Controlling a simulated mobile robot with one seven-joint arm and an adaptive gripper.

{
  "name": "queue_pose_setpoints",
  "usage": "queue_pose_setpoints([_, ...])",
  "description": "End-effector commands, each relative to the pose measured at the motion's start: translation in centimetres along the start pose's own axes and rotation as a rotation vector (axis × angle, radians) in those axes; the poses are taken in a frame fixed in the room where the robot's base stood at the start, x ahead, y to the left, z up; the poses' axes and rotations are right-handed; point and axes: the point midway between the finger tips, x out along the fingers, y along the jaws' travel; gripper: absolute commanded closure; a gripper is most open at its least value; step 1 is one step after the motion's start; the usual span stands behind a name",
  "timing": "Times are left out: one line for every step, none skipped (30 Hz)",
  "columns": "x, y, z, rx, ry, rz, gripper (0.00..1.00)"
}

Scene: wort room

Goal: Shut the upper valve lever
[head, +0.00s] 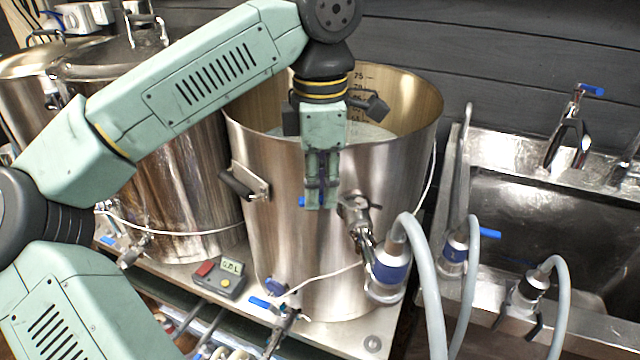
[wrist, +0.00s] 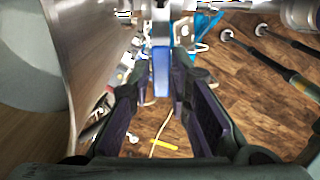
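The upper valve (head: 360,210) sits on the front wall of the open steel kettle (head: 290,240). A small blue lever end (head: 302,202) shows just left of my gripper (head: 321,200); my fingers hide the stretch towards the valve. In the wrist view, the blue lever (wrist: 161,72) lies between the tips of my gripper (wrist: 160,82). The two dark fingers stand apart, one on each side of it, with narrow gaps. My gripper is open, pointing down in front of the kettle wall.
A grey hose (head: 425,270) hangs from the valve's fitting. A lower blue-handled valve (head: 264,303) and a controller box (head: 220,279) stand below. A lidded kettle (head: 175,180) is at left, a steel sink (head: 540,220) at right.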

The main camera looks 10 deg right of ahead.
Motion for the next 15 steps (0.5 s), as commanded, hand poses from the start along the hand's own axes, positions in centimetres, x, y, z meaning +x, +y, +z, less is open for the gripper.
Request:
queue_pose_setpoints([-0.05, 0.04, 0.01, -0.001, -0.001, 0.001, 0.79])
queue_pose_setpoints([-0.05, 0.03, 0.01, -0.002, -0.001, 0.001, 0.77])
queue_pose_setpoints([-0.04, 0.02, 0.01, -0.002, 0.000, 0.000, 0.74])
queue_pose_setpoints([-0.03, 0.01, 0.01, -0.002, 0.000, 0.000, 0.72])
queue_pose_setpoints([-0.02, 0.00, 0.00, -0.002, 0.000, 0.000, 0.71])
queue_pose_setpoints([-0.01, -0.01, 0.00, -0.002, 0.000, -0.001, 0.68])
queue_pose_setpoints([0.00, -0.01, 0.00, -0.002, 0.000, -0.001, 0.66])
queue_pose_setpoints([0.00, -0.02, 0.00, -0.002, 0.000, -0.001, 0.65])
queue_pose_setpoints([0.01, -0.02, 0.00, -0.003, 0.000, -0.002, 0.65])
queue_pose_setpoints([0.01, -0.03, 0.00, -0.003, 0.000, -0.002, 0.65])
queue_pose_setpoints([0.02, -0.03, 0.00, -0.003, 0.000, -0.002, 0.65])
queue_pose_setpoints([0.02, -0.03, 0.00, -0.003, 0.000, -0.002, 0.65])
queue_pose_setpoints([0.03, -0.04, 0.00, -0.003, 0.000, -0.002, 0.65])
queue_pose_setpoints([0.03, -0.04, 0.00, -0.003, 0.000, -0.002, 0.65])
queue_pose_setpoints([0.02, -0.04, 0.00, -0.003, 0.000, -0.002, 0.65])
